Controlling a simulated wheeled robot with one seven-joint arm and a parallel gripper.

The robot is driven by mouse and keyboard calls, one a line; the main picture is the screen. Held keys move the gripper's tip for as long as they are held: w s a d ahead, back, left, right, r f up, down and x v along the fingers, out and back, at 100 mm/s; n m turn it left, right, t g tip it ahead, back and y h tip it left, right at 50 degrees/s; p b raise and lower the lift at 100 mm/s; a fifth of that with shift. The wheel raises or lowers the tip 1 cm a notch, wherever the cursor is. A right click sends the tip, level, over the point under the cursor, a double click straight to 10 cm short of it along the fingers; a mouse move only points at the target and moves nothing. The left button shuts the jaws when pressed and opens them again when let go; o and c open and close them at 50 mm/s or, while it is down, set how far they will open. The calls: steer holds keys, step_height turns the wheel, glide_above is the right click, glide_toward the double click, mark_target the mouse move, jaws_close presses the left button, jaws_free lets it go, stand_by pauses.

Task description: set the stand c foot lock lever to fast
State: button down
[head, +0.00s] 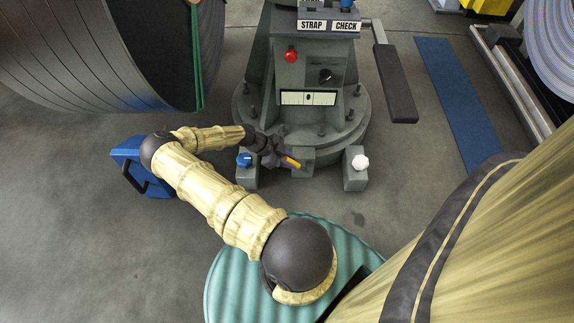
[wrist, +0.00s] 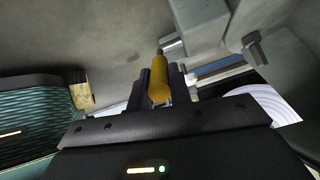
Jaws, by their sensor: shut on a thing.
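The foot lock lever has a yellow handle (head: 291,163) and sits low at the front foot of the grey stand (head: 288,120). My gripper (head: 280,160) is at this lever, reaching in from the left. In the wrist view the yellow handle (wrist: 158,78) lies between the two dark fingers of my gripper (wrist: 160,90), which are shut on it. A metal tip shows beyond the handle's far end. The lever's pivot is mostly hidden by my gripper in the head view. I see no readable fast marking, so the lever's setting cannot be told.
Blocks with a blue knob (head: 244,160) and a white knob (head: 360,162) flank the lever. The stand carries a red button (head: 291,55), a black knob (head: 326,75) and a dark side arm (head: 396,85). A blue case (head: 150,175) stands left.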

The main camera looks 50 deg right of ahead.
steer(key=shift+w+a+f+g+h+b, duration=0.4)
steer(key=shift+f+g+h+b, duration=0.2)
steer(key=shift+b, duration=0.8)
steer(key=c, duration=1.3)
jaws_free()
steer(key=shift+r, duration=0.15)
steer(key=p+v, duration=0.5)
steer(key=v, duration=0.7)
